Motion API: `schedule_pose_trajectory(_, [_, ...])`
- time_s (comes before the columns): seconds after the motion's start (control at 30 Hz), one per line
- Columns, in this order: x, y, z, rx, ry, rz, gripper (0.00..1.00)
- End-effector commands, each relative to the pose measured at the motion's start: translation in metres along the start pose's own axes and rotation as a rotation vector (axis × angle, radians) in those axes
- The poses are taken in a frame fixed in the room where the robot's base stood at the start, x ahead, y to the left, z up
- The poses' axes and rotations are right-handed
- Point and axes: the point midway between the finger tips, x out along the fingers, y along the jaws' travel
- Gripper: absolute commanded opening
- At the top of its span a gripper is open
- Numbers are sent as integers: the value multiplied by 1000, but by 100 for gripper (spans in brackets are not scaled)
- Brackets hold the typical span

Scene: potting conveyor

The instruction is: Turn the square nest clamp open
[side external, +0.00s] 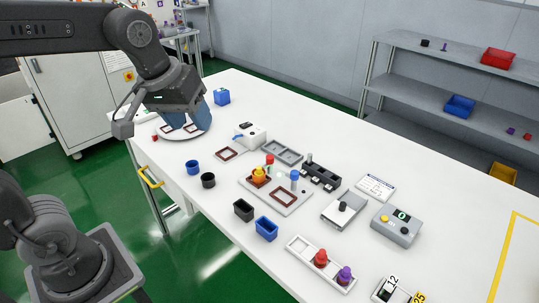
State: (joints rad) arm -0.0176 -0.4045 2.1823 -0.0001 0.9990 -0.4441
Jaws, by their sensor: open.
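A light fixture plate (262,198) lies mid-table. It carries a dark red square outline (284,198) at its front right, which looks like the square nest, and an orange-yellow piece (259,175) at its left. A blue-topped post (294,176) stands by the square outline, and a red-topped post (269,160) stands behind the orange piece. I cannot tell which post is the square nest clamp or how it is turned. My gripper (188,119), with blue fingers, is open over a white round plate (168,136) at the table's far left, well away from the fixture.
A white box (250,136), a grey tray (283,152) and a dark block (321,176) stand behind the fixture. Blue (193,167) and black (208,180) cups are to its left. Two small bins stand in front. A button box (397,226) is at right.

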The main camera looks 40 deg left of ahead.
Motion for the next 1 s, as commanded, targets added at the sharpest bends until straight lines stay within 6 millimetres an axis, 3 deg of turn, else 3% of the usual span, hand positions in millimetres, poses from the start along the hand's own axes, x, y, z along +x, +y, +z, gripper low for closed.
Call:
schedule_pose_trajectory(0.1, [14,16,-41,-224,-58,-39,50])
schedule_pose_trajectory(0.27, [43,34,-90,-535,-117,-107,50])
schedule_pose_trajectory(0.5, [109,52,-150,-983,-170,-238,50])
schedule_pose_trajectory(0.7, [155,57,-174,-1234,-178,-325,50])
schedule_pose_trajectory(1.0, [181,55,-176,-1319,-176,-356,50])
